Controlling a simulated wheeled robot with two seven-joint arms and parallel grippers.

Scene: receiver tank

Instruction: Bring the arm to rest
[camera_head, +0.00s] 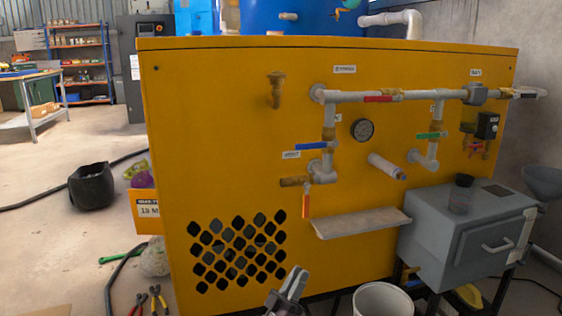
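My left gripper (287,291) shows at the bottom middle, in front of the yellow panel (230,120) and left of a white bucket (383,300). Only its grey and dark end shows, and nothing is seen held in it. I cannot tell how far apart its fingers are. It is below the grey shelf (361,223) and apart from the pipes. My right gripper is not in view.
The panel carries white pipes with red (380,99), blue (312,146), green (430,135) and orange (306,206) handles, and a gauge (362,130). A grey box (460,245) stands at right. Pliers (150,302) and a black bin (91,187) are on the floor at left.

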